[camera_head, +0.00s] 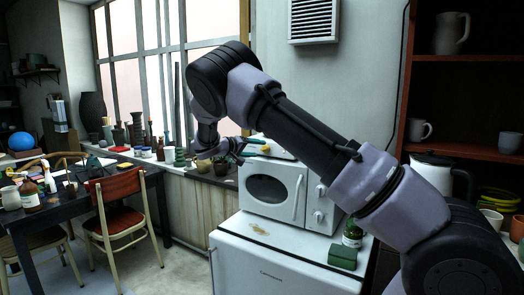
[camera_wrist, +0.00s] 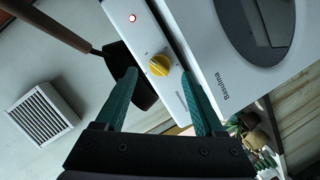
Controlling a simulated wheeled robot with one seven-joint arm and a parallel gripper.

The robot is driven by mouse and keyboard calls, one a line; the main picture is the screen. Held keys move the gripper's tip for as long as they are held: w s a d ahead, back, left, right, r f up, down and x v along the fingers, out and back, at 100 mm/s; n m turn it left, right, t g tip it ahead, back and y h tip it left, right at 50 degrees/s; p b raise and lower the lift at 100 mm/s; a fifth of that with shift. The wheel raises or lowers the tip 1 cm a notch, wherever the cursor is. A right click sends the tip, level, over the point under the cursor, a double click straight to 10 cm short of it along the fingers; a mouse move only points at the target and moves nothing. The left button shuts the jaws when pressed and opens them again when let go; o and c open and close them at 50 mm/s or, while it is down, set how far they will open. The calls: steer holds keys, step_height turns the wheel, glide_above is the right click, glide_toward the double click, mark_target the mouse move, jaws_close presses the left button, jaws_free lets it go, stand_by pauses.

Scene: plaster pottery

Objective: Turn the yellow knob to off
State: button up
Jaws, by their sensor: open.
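In the wrist view the knob appears between the fingertips; I see no contact, and the remaining distance is hard to judge. In the head view my gripper (camera_head: 240,149) is just above the left top edge of the white microwave (camera_head: 249,203).
In the wrist view a dark pan (camera_wrist: 143,92) with a wooden handle lies behind the left finger. The microwave's oval window (camera_wrist: 262,22) is beside the panel. A green box (camera_head: 342,257) and a bottle (camera_head: 352,235) stand on the white fridge (camera_head: 265,265).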

mark_target(263, 149)
steer(key=shift+x, duration=1.75)
jaws_close()
